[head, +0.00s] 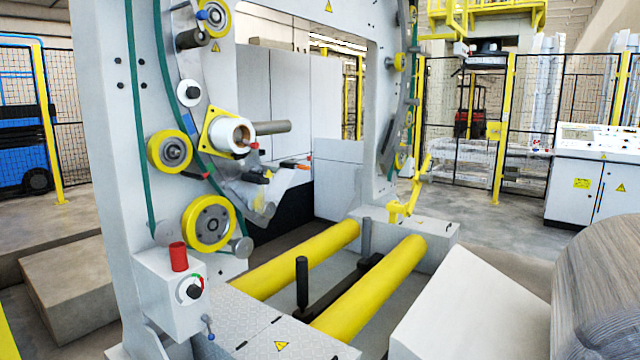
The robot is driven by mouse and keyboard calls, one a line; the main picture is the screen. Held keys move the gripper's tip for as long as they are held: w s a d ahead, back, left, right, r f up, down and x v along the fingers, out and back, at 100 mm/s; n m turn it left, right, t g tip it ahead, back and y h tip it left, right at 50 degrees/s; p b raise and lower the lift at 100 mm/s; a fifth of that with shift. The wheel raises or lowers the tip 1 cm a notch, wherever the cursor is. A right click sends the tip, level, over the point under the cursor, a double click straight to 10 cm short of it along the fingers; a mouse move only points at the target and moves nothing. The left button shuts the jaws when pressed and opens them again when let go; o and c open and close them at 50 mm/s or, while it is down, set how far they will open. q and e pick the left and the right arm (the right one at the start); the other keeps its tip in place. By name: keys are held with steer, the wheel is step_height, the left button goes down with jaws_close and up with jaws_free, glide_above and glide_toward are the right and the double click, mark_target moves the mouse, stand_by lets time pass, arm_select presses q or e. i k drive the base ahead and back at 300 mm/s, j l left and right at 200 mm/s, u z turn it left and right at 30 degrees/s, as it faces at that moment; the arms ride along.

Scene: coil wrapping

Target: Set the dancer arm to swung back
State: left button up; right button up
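I cannot tell for certain which part is the dancer arm. A short metal cylinder (271,127) shows to the right of the hub. Small levers with black and orange ends (262,177) show below it. Neither of my grippers is in view.
A control box (170,290) with a red cylinder (178,257) and a dial stands at the lower left. Two yellow rollers (375,290) lie across the base. A large wrapped coil (600,290) is at the right. Mesh fencing and a white console (588,175) stand behind.

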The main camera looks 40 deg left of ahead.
mark_target(245, 177)
steer(key=i+u, duration=0.2)
steer(key=i, duration=0.55)
steer(key=i+l+u, duration=0.2)
steer(key=i, duration=0.6)
